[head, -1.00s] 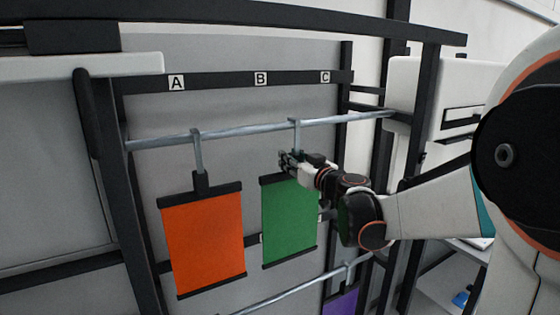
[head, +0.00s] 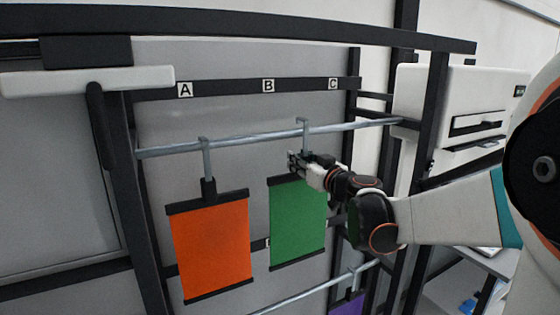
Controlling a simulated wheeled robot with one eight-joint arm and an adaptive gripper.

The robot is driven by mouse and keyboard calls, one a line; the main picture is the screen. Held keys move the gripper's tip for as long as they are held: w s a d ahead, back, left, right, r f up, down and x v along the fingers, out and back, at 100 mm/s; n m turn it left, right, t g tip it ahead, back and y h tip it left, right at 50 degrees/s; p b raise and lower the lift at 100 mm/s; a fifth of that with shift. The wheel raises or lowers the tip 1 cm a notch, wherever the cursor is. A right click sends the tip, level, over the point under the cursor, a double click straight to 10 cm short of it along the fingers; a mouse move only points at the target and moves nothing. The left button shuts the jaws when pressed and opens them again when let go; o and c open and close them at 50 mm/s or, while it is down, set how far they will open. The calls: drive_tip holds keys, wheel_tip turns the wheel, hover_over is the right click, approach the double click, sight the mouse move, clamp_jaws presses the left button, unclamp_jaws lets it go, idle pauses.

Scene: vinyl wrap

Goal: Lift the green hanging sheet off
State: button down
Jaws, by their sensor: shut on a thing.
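The green sheet (head: 298,228) hangs upright below the upper rail, with dark bars along its top and bottom edges. Its grey hook (head: 304,132) is at the upper rail (head: 250,138), and its top shows a little above the rail. My gripper (head: 297,162) is shut on the sheet's hanger, just above the top bar. The gripper and wrist cover the right part of the top bar. Whether the hook still touches the rail cannot be told.
An orange sheet (head: 212,240) hangs by its own hook to the left. A purple sheet (head: 348,305) hangs on the lower rail (head: 318,288), partly cut off. Labels A (head: 185,90), B (head: 268,86) and C (head: 333,84) mark the bar above. A white box stands at right.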

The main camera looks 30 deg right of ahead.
drive_tip(key=s+p, duration=0.2)
drive_tip(key=s, duration=1)
drive_tip(key=shift+s+d, duration=0.2)
drive_tip(key=shift+s, duration=0.05)
idle(0.5)
drive_tip(key=w+b, duration=0.1)
drive_tip(key=w, duration=0.7)
drive_tip(key=shift+a+b, duration=0.25)
drive_tip(key=shift+b, duration=0.05)
drive_tip(key=shift+w+d+r, duration=0.1)
drive_tip(key=shift+d, duration=0.05)
